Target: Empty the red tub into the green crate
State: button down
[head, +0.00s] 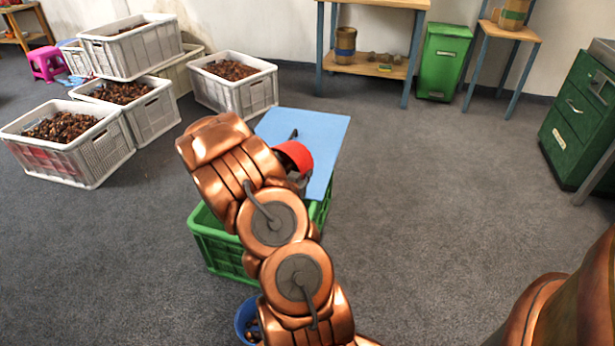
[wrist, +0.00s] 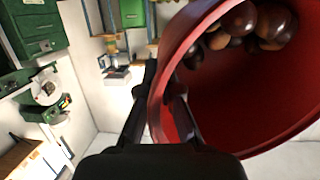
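The red tub (head: 297,156) is in the air above the far part of the green crate (head: 222,248), partly hidden behind my arm in the head view. In the wrist view the red tub (wrist: 240,105) has its mouth turned towards the camera and looks tilted. Several brown chestnuts (wrist: 238,20) lie inside it, along the upper part of the picture. My gripper (wrist: 160,92) is shut on the tub's wall near the rim, with dark fingers either side of it. My arm hides much of the crate's inside, so its contents cannot be seen.
A light blue board (head: 325,130) lies at the crate's far side. A blue bucket (head: 244,318) with chestnuts stands by the crate's near side. White crates of chestnuts (head: 90,165) stand at the left, a green bin (head: 443,62) at the back.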

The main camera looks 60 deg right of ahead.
jog(key=shift+a+f+h+b, duration=0.5)
jog(key=shift+a+h+b, duration=0.1)
jog(key=shift+h+b, duration=0.3)
jog(key=shift+a+r+n+t+h+b, duration=0.2)
jog(key=shift+a+r+h+b, duration=0.25)
jog(key=shift+h, duration=0.35)
jog(key=shift+a+r+n+t+h+b, duration=0.2)
jog(key=shift+a+h+b, duration=0.3)
jog(key=shift+h, duration=0.3)
jog(key=shift+a, duration=0.1)
jog(key=s+a+r+p, duration=0.4)
jog(key=r+p, duration=0.3)
jog(key=p, duration=0.1)
jog(key=shift+a, duration=0.25)
